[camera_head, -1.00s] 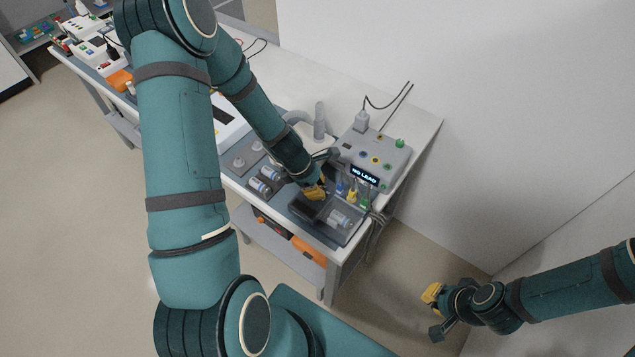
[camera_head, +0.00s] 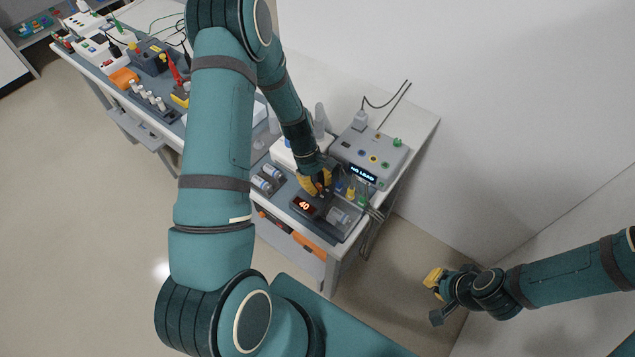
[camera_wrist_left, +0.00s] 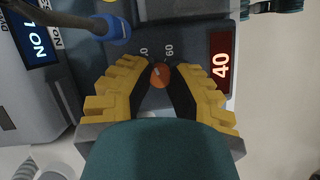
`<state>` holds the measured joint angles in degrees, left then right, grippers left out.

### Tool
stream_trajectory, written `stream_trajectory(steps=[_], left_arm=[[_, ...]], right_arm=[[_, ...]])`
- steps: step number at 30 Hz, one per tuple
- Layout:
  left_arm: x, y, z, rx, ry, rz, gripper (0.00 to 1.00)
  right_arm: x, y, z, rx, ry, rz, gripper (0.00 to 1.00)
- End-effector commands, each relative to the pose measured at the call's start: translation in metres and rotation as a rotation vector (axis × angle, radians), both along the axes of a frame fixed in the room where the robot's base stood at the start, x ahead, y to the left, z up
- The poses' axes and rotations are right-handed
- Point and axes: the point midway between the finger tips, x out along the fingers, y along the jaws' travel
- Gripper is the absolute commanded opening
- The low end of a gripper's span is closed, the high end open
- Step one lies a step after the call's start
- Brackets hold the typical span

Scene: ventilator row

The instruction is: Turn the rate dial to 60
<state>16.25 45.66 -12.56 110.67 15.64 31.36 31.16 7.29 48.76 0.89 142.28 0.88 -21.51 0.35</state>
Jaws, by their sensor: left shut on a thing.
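The rate dial is a small orange-red knob (camera_wrist_left: 159,75) in the left wrist view. Its pointer mark is too small to read surely. Printed numbers stand beside it, among them a 60 (camera_wrist_left: 169,50). The red display (camera_wrist_left: 220,64) next to it reads 40; it also shows in the head view (camera_head: 304,205). My left gripper (camera_wrist_left: 159,78) has its dark fingertips on both sides of the knob, shut on it. In the head view my left gripper (camera_head: 320,184) hides the knob. My right gripper (camera_head: 435,298) hangs off to the right, away from the bench; its jaws are unclear.
A grey box (camera_head: 372,151) with a NO LEAD screen stands behind the dial unit. Coloured plugs (camera_head: 351,194) and cables are close to the left gripper's right. Grey cylinders (camera_head: 264,182) lie at left. A white wall is behind the bench.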

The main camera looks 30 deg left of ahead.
Motion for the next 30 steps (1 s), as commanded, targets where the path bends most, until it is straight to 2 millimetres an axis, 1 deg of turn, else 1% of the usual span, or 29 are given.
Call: stream_trajectory(steps=[6, 18, 24, 30], left_arm=[[0.0001, -0.0007, -0.0013, 0.0, 0.003, -0.21, 0.0], [0.0007, -0.0015, -0.0016, -0.001, 0.003, -0.57, 0.0], [0.0006, -0.0017, -0.0015, -0.001, 0.004, -0.705, 0.0], [0.0006, -0.002, -0.0013, -0.001, 0.003, -0.792, 0.0]], right_arm=[[-0.0001, 0.0, -0.0012, 0.0, 0.0, 0.0, 0.0], [-0.0016, 0.0003, -0.0052, 0.001, 0.004, 0.003, 0.0], [-0.0022, 0.0005, -0.0067, 0.001, 0.005, 0.004, 0.0], [-0.0026, 0.0005, -0.0078, 0.002, 0.006, 0.004, 0.0]])
